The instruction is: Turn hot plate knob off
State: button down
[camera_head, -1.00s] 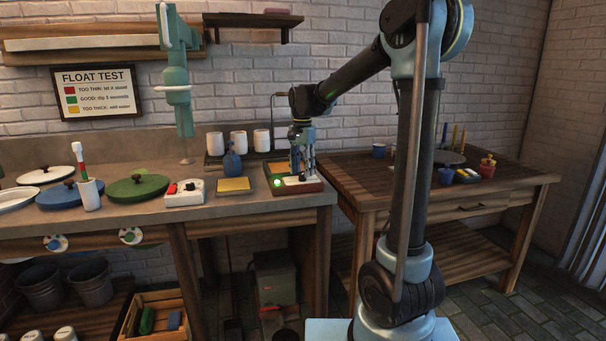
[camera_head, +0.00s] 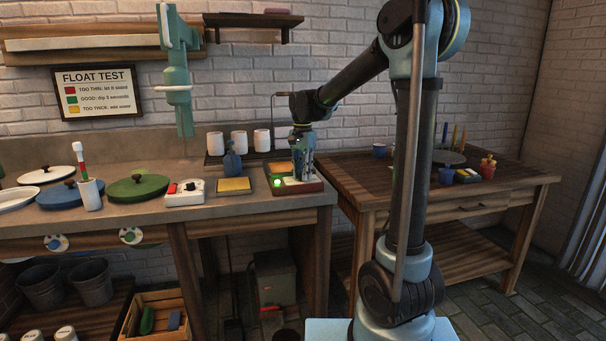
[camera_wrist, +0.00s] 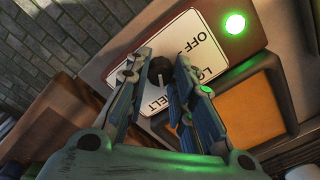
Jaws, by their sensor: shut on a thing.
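The hot plate shows in the head view (camera_head: 316,187) as a brown-red box at the right end of the stone counter, with an orange top (camera_wrist: 250,107) in the wrist view. Its white label panel (camera_wrist: 196,33) reads OFF, LOW and MELT. A small dark round knob (camera_wrist: 159,71) sits on this panel, with a pale mark on it. My gripper (camera_wrist: 164,64) is shut on the knob, one finger on each side. The green light (camera_wrist: 235,23) is lit; it also shows in the head view (camera_head: 277,182). My gripper hides part of the panel and its lettering.
A blue bottle (camera_head: 232,162), a yellow-topped block (camera_head: 233,185) and a white box with a red button (camera_head: 185,193) stand left of the hot plate. White cups (camera_head: 239,142) stand behind. A wooden table (camera_head: 470,192) is at the right.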

jog(key=shift+n, duration=0.3)
jog(key=n, duration=0.6)
jog(key=shift+w, duration=0.1)
jog(key=n, duration=0.6)
jog(key=shift+n, duration=0.4)
jog(key=n, duration=1)
jog(key=shift+w, duration=0.1)
